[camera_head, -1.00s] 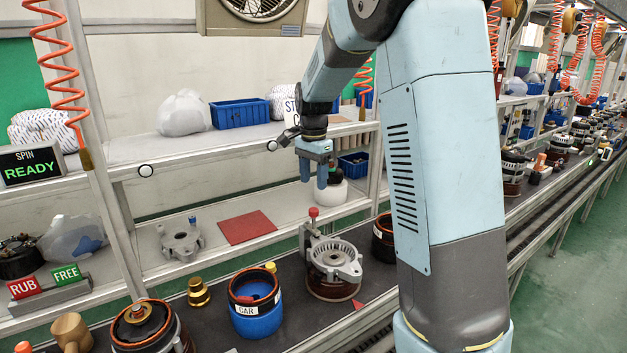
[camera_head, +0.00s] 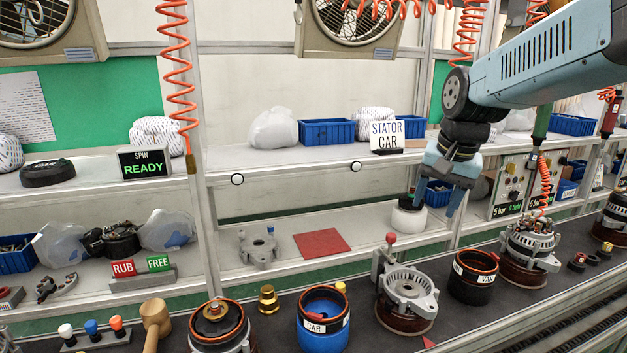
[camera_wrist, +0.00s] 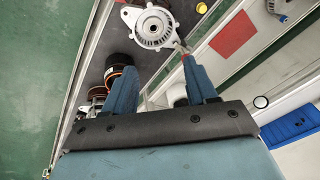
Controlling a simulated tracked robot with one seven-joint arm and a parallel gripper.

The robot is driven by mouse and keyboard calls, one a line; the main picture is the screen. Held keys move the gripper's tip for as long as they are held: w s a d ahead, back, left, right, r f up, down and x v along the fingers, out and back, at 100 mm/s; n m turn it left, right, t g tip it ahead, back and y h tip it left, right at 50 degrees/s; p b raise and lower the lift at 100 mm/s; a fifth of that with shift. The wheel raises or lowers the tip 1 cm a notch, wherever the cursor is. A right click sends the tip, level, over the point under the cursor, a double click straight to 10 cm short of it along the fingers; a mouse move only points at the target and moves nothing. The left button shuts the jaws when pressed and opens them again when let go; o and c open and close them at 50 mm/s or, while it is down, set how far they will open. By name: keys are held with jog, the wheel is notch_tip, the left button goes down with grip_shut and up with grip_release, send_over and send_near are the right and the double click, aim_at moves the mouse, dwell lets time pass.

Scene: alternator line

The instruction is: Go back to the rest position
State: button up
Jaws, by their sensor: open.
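My gripper (camera_head: 432,205) is raised at the right in the head view, in front of the shelving, with its light-blue fingers pointing down. In the wrist view my gripper (camera_wrist: 155,88) shows its two fingers spread apart with nothing held between them. A grey alternator housing in a fixture with a red knob (camera_head: 408,287) stands on the dark bench, below and left of the gripper in the head view. The same housing (camera_wrist: 153,27) shows beyond the fingers in the wrist view. A white round container (camera_head: 408,217) stands on the lower shelf behind the gripper and is partly hidden by it.
On the bench stand a blue CAR stator (camera_head: 323,322), a VAN stator (camera_head: 473,277), a brass part (camera_head: 268,299) and a wooden mallet (camera_head: 156,318). A red mat (camera_head: 322,242) lies on the lower shelf. Shelf uprights and hanging orange hoses are close to the arm.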

jog(key=s+f+n+t, duration=0.1)
jog(key=s+n, duration=0.4)
jog(key=s, duration=0.8)
jog(key=shift+s+t+h, duration=0.25)
jog(key=shift+t+h, duration=0.15)
jog(key=shift+t, duration=0.3)
